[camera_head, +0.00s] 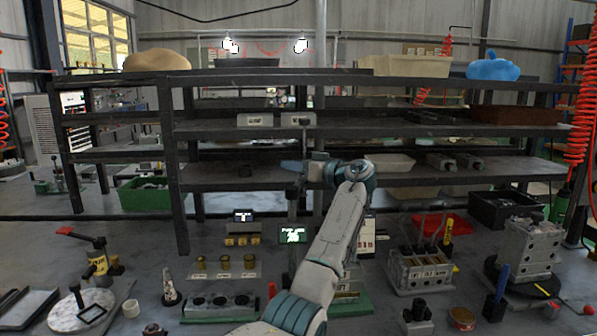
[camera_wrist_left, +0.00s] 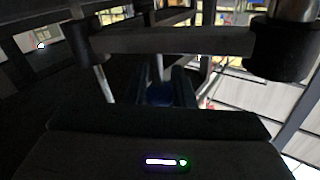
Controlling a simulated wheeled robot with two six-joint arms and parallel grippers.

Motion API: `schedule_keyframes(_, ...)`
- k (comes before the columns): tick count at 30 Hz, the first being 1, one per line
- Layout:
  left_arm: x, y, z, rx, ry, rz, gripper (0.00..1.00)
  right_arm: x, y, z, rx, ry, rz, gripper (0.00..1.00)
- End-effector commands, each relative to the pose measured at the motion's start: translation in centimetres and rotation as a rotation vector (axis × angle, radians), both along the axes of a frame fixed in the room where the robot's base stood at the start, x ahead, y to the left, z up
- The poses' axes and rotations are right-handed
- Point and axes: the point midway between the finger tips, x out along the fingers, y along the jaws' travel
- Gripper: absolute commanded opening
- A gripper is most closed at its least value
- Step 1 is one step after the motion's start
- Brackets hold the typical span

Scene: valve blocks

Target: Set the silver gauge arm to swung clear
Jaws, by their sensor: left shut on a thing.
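My left gripper (camera_head: 308,171) is at the front of the long shelf rack, above the small green-lit display (camera_head: 293,235) and its dark post (camera_head: 292,205). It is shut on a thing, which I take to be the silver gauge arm. A flat blue-grey piece (camera_head: 291,165) sticks out to the left of the fingers. The gripper and my arm hide much of what is held. In the dark left wrist view, a blue part (camera_wrist_left: 160,94) shows in the middle, beneath a dark crossbar (camera_wrist_left: 175,42). I cannot tell the gauge arm's exact angle. My right gripper is out of view.
A grey bench (camera_head: 225,283) carries brass cups (camera_head: 224,262), valve blocks (camera_head: 420,268), a stacked block (camera_head: 528,245) and a round white plate (camera_head: 82,310). A red-handled clamp (camera_head: 85,245) stands at left. The rack's shelves (camera_head: 240,178) lie close behind my left gripper.

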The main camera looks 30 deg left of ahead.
Motion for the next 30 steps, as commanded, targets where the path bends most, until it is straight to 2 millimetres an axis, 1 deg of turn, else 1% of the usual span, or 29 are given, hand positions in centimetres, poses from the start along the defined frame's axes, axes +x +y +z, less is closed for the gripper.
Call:
schedule_keyframes(3, -0.1, 0.3, 0.0, 0.0, 0.0, 0.039, 0.0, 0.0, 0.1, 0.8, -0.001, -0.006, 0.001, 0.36)
schedule_keyframes(9, -0.3, 0.5, 0.0, 0.0, 0.0, 0.071, 0.0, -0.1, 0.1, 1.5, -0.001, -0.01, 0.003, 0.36)
schedule_keyframes(21, -0.3, 0.6, 0.0, 0.0, 0.0, 0.076, 0.0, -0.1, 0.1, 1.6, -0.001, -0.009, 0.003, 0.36)
schedule_keyframes(22, -0.3, 0.6, 0.0, 0.0, 0.0, 0.076, 0.26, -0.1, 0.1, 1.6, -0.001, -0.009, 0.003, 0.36)
schedule_keyframes(24, -0.3, 0.6, 0.0, 0.0, 0.0, 0.076, 0.4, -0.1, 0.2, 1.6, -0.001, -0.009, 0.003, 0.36)
schedule_keyframes(25, -0.3, 0.6, 0.0, 0.0, 0.0, 0.076, 0.44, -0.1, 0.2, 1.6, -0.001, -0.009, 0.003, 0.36)
schedule_keyframes(30, -0.3, 0.6, 0.0, -0.001, 0.0, 0.076, 0.44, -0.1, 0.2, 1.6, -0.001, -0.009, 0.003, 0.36)
